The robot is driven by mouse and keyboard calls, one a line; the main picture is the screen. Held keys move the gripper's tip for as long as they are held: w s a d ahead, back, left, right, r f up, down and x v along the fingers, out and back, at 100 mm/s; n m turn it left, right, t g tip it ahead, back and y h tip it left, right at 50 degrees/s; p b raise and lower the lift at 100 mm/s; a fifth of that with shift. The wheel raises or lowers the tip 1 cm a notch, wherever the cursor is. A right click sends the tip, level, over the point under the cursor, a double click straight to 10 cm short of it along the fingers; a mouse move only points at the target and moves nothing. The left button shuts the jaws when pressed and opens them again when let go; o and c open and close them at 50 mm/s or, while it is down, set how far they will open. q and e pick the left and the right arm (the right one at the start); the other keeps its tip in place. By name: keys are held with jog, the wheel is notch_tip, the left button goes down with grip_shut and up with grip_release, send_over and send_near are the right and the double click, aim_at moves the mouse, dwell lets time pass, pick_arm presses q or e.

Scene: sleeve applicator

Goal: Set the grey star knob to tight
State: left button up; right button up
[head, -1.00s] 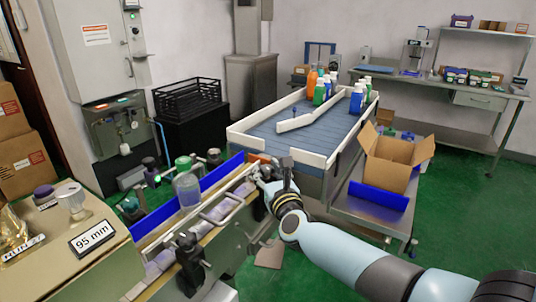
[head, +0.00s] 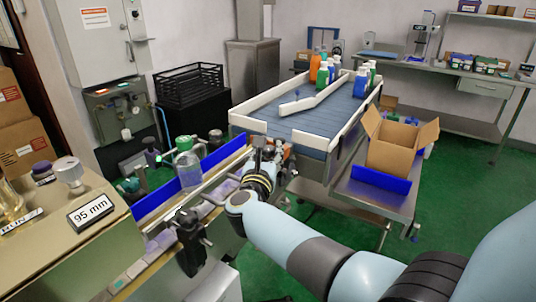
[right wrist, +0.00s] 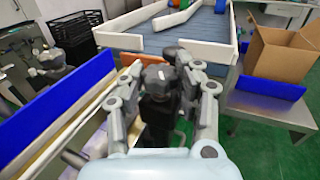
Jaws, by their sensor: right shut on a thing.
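A dark grey knob (right wrist: 156,78), which looks like the star knob, stands on a dark post between the fingers in the right wrist view. My right gripper (right wrist: 162,86) is shut on it, one finger on each side. In the head view my right gripper (head: 266,158) is at the far end of the conveyor rail, and the knob there is mostly hidden by the fingers. I cannot read any tight mark or the knob's angle. My left gripper is not in view.
A black clamp (head: 190,240) stands on the near rail. A blue-grey accumulation table (head: 315,118) and an open carton (head: 398,145) lie beyond. Green floor is free at right.

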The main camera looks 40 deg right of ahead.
jog(key=o, duration=1.2)
jog(key=shift+a, duration=0.1)
jog(key=v, duration=0.7)
jog(key=shift+s+a, duration=0.15)
